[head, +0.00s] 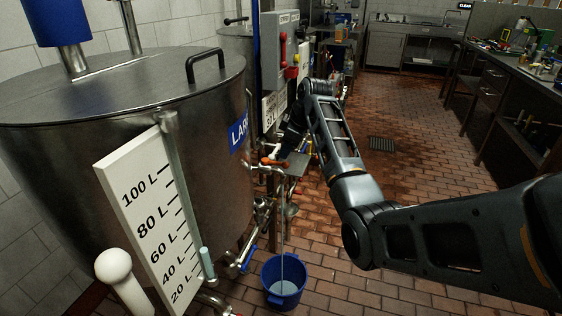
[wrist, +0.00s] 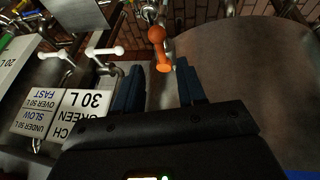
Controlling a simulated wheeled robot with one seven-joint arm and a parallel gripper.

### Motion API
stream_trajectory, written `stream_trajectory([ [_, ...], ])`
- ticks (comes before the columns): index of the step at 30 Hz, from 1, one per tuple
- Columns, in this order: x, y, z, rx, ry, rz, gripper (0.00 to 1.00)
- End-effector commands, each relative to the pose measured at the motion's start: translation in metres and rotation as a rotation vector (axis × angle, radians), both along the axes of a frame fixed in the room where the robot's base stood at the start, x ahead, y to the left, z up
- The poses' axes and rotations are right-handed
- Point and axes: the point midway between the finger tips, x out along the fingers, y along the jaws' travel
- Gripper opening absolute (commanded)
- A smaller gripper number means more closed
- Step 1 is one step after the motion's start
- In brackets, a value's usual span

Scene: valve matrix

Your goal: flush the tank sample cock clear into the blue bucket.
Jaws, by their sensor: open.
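The sample cock's orange handle (head: 272,161) is at the front of the steel tank (head: 90,110). In the wrist view the orange handle (wrist: 158,48) lies just beyond my fingertips, roughly in line with the gap. My gripper (wrist: 160,82) is open, with its dark blue fingers apart and nothing between them. The blue bucket (head: 284,280) stands on the floor below the cock. A thin pale stream (head: 282,235) runs down into it, and pale liquid shows inside. In the head view my gripper's fingertips are hard to make out.
A white level scale (head: 148,215) stands on the tank front. Pipes and a blue-handled valve (head: 248,258) sit low beside the bucket. White-handled valves (wrist: 103,52) and label plates (wrist: 82,104) are close to my gripper's left in the wrist view. Brick floor is open behind.

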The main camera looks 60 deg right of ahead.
Motion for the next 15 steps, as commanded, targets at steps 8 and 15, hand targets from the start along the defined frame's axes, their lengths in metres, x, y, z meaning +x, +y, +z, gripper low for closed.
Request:
stream_trajectory([
  [8,0.017,-0.003,-0.040,0.002,0.005,-0.001,0.40],
  [15,0.025,-0.004,-0.056,0.001,0.004,0.000,0.40],
])
